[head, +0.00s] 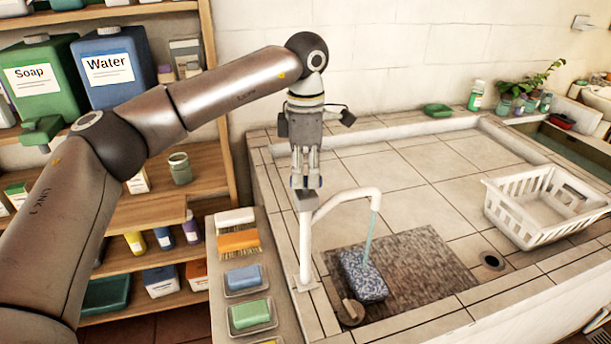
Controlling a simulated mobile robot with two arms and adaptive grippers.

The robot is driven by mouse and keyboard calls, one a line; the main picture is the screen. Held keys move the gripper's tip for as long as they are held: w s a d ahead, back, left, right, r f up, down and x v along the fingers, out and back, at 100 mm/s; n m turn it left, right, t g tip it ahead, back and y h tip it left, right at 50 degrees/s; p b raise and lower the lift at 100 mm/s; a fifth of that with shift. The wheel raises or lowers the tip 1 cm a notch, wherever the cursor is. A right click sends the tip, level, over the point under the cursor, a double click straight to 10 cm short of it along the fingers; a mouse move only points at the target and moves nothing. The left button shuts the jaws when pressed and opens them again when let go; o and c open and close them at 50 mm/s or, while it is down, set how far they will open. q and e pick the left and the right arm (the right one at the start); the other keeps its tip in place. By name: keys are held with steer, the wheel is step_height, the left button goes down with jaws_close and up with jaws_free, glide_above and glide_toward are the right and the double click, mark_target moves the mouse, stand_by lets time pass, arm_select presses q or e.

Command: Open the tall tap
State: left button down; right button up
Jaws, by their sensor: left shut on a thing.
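The tall tap (305,235) is white and stands at the left edge of the tiled basin, its spout curving to the right. A thin bluish stream of water (371,235) comes down from the spout end onto a blue patterned block (362,275). My left gripper (306,188) points down over the top of the tap, shut on the tap's small grey handle (306,201). The fingers partly hide the handle. My right gripper is not in view.
A white basket (545,208) stands in the basin at the right, near a drain (491,261). Brushes and soaps line the ledge (222,328) left of the tap. A wooden shelf (150,212) with jugs stands behind my left arm. The basin's middle tiles are clear.

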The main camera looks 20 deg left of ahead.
mark_target(306, 177)
arm_select(q)
steer(key=shift+r+n+b, duration=0.1)
steer(key=shift+n+b, duration=0.2)
steer(key=shift+n, duration=1.3)
steer(key=c, duration=1.4)
jaws_free()
steer(key=shift+r, duration=0.25)
step_height(306, 177, up, 11)
steer(key=shift+r, duration=0.2)
